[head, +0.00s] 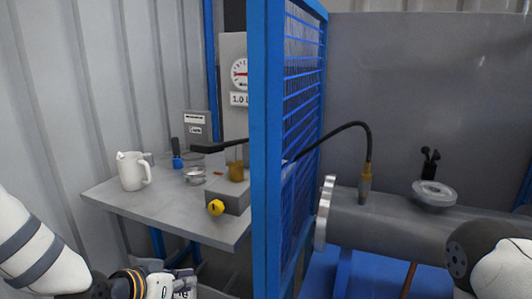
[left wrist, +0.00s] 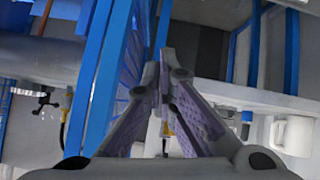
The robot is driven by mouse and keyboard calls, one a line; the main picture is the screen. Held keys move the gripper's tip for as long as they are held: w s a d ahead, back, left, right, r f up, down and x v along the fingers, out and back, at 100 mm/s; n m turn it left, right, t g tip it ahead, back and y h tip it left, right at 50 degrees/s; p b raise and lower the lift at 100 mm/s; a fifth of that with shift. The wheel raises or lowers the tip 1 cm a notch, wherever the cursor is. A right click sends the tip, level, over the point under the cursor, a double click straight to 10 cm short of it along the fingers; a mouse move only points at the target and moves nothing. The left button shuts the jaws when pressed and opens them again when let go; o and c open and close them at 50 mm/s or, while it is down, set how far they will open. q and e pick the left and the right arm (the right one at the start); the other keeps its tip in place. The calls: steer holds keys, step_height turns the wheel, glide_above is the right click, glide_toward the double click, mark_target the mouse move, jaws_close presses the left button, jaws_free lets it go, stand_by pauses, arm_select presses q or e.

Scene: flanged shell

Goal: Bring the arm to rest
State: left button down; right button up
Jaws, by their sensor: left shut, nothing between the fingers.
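My left arm comes in from the lower left of the head view. My left gripper (head: 178,284) is at the bottom edge, partly cut off, in front of and below the grey table. In the left wrist view the left gripper (left wrist: 164,75) has its fingers drawn together at the tips, with nothing between them. My right arm shows only as a white link with a dark joint at the lower right of the head view. Its gripper is out of view.
A grey table (head: 150,206) bears a white jug (head: 131,170), a metal dish (head: 194,175) and a block with a yellow knob (head: 216,208). A blue mesh fence (head: 265,150) divides it from a large flanged pipe (head: 400,228) on the right.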

arm_select(q)
steer(key=s+f+n+g+y, duration=0.1)
steer(key=s+f+g, duration=0.2)
steer(key=s+f, duration=0.65)
steer(key=s+f+n+g+y, duration=0.1)
steer(key=s+f+g, duration=0.4)
steer(key=s, duration=0.7)
steer(key=s+a+f+g+y, duration=0.1)
steer(key=s+a+f, duration=0.1)
steer(key=s, duration=0.6)
steer(key=s+a+f+g+y, duration=0.1)
steer(key=s+a+g, duration=0.1)
steer(key=s, duration=0.7)
steer(key=shift+s+f+n, duration=0.25)
steer(key=shift+f+n, duration=0.15)
